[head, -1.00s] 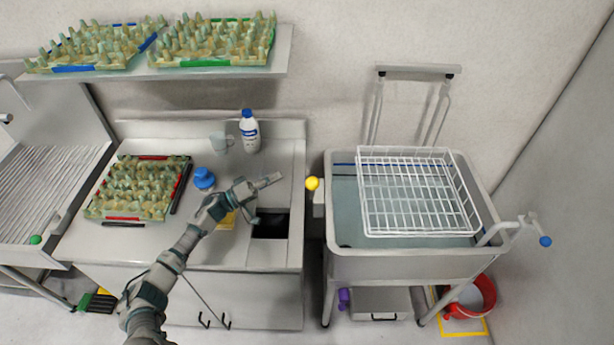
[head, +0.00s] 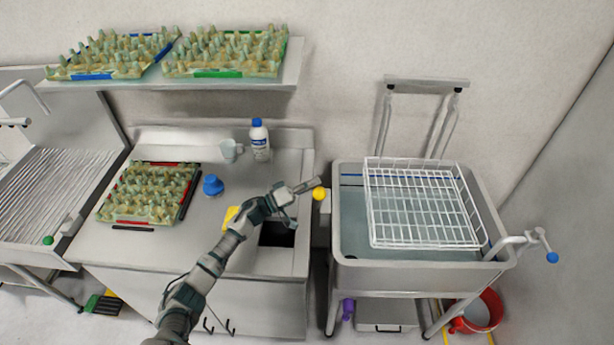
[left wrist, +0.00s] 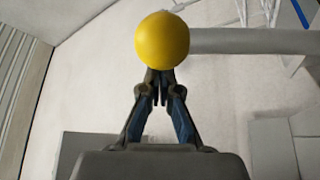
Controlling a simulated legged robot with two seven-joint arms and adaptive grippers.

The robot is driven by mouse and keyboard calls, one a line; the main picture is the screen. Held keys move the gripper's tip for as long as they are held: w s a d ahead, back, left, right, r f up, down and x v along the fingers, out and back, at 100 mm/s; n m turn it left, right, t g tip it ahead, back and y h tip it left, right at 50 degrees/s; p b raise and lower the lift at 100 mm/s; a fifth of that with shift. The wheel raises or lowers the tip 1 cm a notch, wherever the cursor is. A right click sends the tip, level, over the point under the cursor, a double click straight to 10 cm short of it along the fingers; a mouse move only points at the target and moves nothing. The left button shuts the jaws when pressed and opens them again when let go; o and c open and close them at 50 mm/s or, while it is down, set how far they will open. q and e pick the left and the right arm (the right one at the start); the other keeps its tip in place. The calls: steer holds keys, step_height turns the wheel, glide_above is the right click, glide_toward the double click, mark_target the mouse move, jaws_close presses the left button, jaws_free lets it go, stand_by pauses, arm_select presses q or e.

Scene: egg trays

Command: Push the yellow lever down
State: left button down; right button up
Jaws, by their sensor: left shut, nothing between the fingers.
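The yellow lever's round yellow knob (head: 319,194) is at the left side of the grey basin (head: 420,270). In the left wrist view the yellow knob (left wrist: 162,40) is large and lies right at the fingertips. My left gripper (head: 310,185) is shut and empty, with its tips close beside the knob. In the left wrist view the shut fingers (left wrist: 156,85) point at the knob's lower edge; I cannot tell whether they touch. My right gripper is not in view.
A white wire basket (head: 425,205) sits on the basin. A crank with a blue knob (head: 552,258) is at its right. A blue-capped bottle (head: 260,142), mug (head: 229,150), blue object (head: 213,185) and egg tray (head: 148,192) stand on the counter (head: 200,235).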

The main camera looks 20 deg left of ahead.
arm_select(q)
steer(key=s+d+f+m+h, duration=0.1)
steer(key=s+f+m+h, duration=0.1)
steer(key=s+f, duration=0.3)
steer(key=shift+s+d+f+m, duration=0.15)
steer(key=shift+s+d+m, duration=0.2)
steer(key=shift+s+m, duration=0.75)
steer(key=shift+s+n, duration=0.25)
steer(key=shift+n, duration=0.05)
step_height(320, 180, up, 10)
steer(key=shift+a+f, duration=0.1)
